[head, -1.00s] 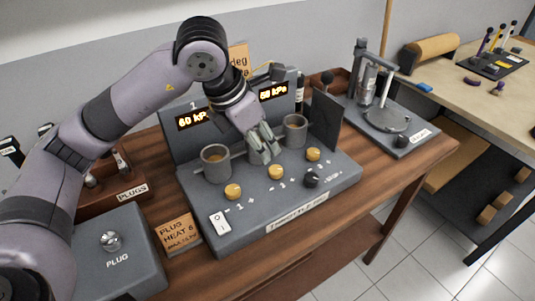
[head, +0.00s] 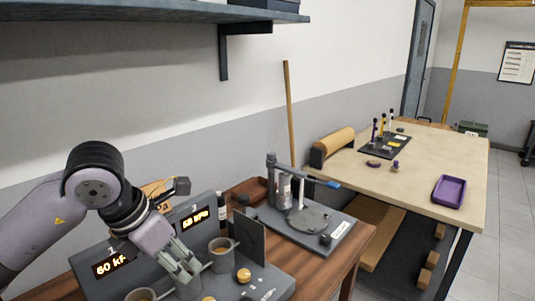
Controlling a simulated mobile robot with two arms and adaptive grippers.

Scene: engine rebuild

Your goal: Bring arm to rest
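My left arm comes in from the left, and its gripper (head: 184,268) points down at the grey tester (head: 268,284) with the lit kPa displays. The fingers are close together at a small grey part between two grey cups. I cannot tell whether they grip it, touch it or stand just above it. One cup (head: 222,255) stands right of the fingers. The other cup (head: 141,295) is cut off by the bottom edge. My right gripper is out of view.
A dark upright panel (head: 250,238) stands right of the fingers. Behind it is a grey stand (head: 338,232) with a round plate. A beige bench (head: 415,182) holds a purple tray (head: 449,190) and a roll (head: 346,142). A shelf (head: 150,10) hangs above.

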